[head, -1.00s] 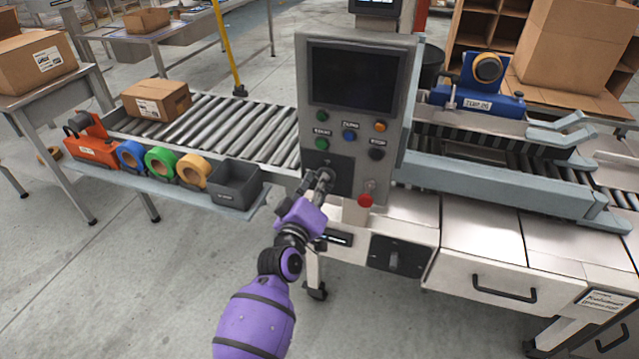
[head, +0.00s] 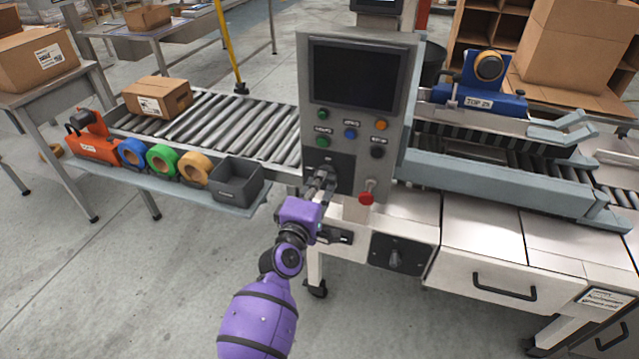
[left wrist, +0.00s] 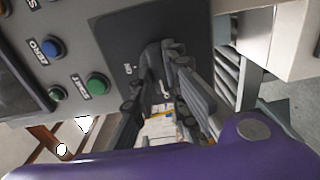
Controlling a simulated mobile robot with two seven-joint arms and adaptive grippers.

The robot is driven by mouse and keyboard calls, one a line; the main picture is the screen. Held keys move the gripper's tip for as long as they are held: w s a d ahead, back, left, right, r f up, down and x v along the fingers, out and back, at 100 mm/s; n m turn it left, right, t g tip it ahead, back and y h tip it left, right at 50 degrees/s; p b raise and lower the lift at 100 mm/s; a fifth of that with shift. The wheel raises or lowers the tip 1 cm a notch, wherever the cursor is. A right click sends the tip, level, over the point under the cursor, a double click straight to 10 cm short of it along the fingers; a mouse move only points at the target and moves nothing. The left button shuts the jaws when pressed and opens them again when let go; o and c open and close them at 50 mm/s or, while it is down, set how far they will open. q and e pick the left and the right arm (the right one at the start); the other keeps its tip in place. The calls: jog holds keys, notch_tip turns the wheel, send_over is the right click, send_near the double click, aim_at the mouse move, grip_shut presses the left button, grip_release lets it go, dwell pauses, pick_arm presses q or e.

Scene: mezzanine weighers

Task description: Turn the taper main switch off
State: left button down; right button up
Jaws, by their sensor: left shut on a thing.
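The control panel (head: 364,140) stands in the middle of the head view, with a dark screen and several coloured buttons. At its lower left is a dark switch plate (left wrist: 118,40), with a small white mark that looks like "ON" in the left wrist view. My left gripper (head: 322,180) is at this plate, shut on a dark switch knob (left wrist: 156,54). The fingers mostly hide the knob, so its exact angle is unclear. My right gripper is not in view.
A red mushroom button (head: 366,198) is close to the right of the gripper. A grey bin (head: 237,182) and several tape rolls stand on a shelf at left. A roller conveyor (head: 235,125) runs behind, carrying a carton (head: 157,98). The floor at front left is clear.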

pick_arm(q)
jog(key=shift+f, duration=0.1)
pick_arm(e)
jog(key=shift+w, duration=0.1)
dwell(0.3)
pick_arm(q)
jog(key=c, duration=1.8)
grip_release()
jog(key=shift+o, duration=0.4)
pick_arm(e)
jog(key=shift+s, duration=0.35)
pick_arm(q)
jog(key=shift+s, duration=0.1)
jog(key=v, duration=1.2)
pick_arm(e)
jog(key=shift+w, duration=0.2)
